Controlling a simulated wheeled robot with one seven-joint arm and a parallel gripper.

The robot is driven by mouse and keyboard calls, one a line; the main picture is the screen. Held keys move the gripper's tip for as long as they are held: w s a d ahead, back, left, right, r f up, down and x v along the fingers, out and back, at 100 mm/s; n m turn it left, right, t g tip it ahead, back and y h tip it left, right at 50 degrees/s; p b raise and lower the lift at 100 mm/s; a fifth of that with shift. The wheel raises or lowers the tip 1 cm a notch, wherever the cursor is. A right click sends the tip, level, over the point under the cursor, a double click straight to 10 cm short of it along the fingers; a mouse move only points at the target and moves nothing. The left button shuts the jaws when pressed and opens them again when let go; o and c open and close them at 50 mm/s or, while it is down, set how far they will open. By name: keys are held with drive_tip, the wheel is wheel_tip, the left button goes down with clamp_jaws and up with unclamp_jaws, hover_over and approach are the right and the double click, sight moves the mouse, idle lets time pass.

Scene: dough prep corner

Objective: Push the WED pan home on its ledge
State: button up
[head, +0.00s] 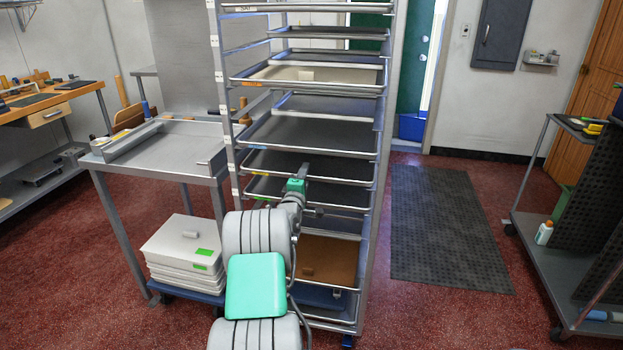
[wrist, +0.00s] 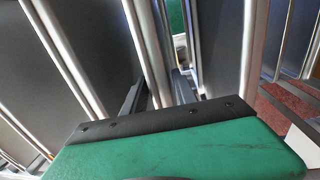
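The tall metal rack (head: 381,140) holds several pans on ledges. Small tags run down its left post, but I cannot read them, so I cannot tell which pan is WED. A dark pan (head: 258,162) and another dark pan (head: 262,187) sit just around my gripper (head: 312,191). My gripper is in front of the rack's lower middle, its two dark fingers apart. In the wrist view the fingers (wrist: 158,94) are spread, with a bright pan rim (wrist: 148,45) running up between them. I cannot tell whether they touch it. My arm hides part of the lower pans.
A steel side table (head: 190,131) stands close left of the rack, with stacked white lidded boxes (head: 182,243) below. A dark floor mat (head: 445,225) and open floor lie right of the rack. A dark cart (head: 545,262) stands at far right.

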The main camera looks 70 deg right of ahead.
drive_tip(key=shift+o, duration=1.3)
drive_tip(key=shift+f, duration=0.2)
drive_tip(key=s+a+b, duration=0.1)
drive_tip(key=a, duration=0.7)
drive_tip(key=shift+s+f+b, duration=0.15)
drive_tip(key=shift+f+b, duration=0.1)
drive_tip(key=shift+b, duration=0.05)
